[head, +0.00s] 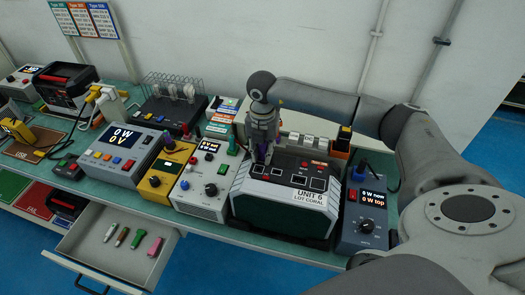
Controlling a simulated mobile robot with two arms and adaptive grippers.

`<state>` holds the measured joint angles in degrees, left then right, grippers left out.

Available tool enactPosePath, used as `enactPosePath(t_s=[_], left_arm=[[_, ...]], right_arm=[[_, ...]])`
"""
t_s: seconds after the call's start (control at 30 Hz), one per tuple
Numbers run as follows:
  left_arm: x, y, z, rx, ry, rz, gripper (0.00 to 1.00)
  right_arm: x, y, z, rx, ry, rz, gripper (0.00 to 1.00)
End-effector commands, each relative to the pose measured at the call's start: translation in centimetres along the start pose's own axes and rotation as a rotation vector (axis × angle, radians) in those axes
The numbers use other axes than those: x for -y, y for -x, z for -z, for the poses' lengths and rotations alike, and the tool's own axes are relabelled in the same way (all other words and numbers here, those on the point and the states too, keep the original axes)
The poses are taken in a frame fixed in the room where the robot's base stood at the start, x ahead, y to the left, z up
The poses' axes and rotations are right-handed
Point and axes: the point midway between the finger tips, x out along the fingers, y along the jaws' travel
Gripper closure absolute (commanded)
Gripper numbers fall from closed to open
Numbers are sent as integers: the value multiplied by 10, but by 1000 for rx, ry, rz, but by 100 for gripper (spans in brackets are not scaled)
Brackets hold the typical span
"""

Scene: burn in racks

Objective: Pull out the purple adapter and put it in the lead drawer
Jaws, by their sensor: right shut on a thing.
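My right gripper (263,155) reaches down from the arm on the right to the top panel of the device marked UNIT 6 LOT CORAL (285,195). Its fingers are shut at the left part of that panel. The thing between them is mostly hidden; its purple colour does not show clearly, but I take it as the purple adapter. An open drawer (130,260) at the lower left, below the bench, holds several small leads or connectors, including a green one (137,238) and a pink one (155,246). My left gripper is not in view.
A grey meter (122,155), a yellow box (165,175) and a white supply (207,180) stand left of the unit. A blue meter (368,215) stands close on its right. A wire rack (172,85) is at the back. Room above the drawer is free.

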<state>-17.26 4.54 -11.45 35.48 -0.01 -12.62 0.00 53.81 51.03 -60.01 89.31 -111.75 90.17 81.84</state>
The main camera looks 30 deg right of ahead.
Motion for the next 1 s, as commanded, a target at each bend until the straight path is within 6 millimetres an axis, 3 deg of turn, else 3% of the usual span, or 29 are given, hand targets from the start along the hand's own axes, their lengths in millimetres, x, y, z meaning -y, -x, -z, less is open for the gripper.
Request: enactPosePath(t_s=[1.0], left_arm=[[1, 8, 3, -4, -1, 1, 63]], right_arm=[[-3, 19, -3, 7, -1, -13, 100]])
